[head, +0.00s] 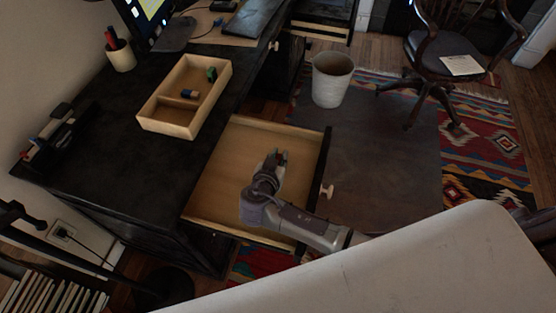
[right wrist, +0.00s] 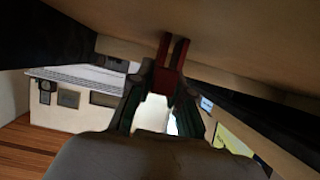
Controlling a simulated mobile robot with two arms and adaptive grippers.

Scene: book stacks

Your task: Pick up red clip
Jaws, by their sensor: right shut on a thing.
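The red clip (right wrist: 172,66) shows in the right wrist view between the fingertips of my right gripper (right wrist: 168,86), close to a pale wooden surface. In the head view my right gripper (head: 277,157) is over the open desk drawer (head: 225,172), with its fingers shut on the clip, of which only a trace of red shows. The clip's full outline is hidden by the fingers. I do not see my left gripper.
A wooden tray (head: 166,119) with a blue and a green item stands on the black desk (head: 84,150). A pen cup (head: 120,54) is behind it. A white bin (head: 331,80) and a wooden chair (head: 440,45) stand beyond the drawer.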

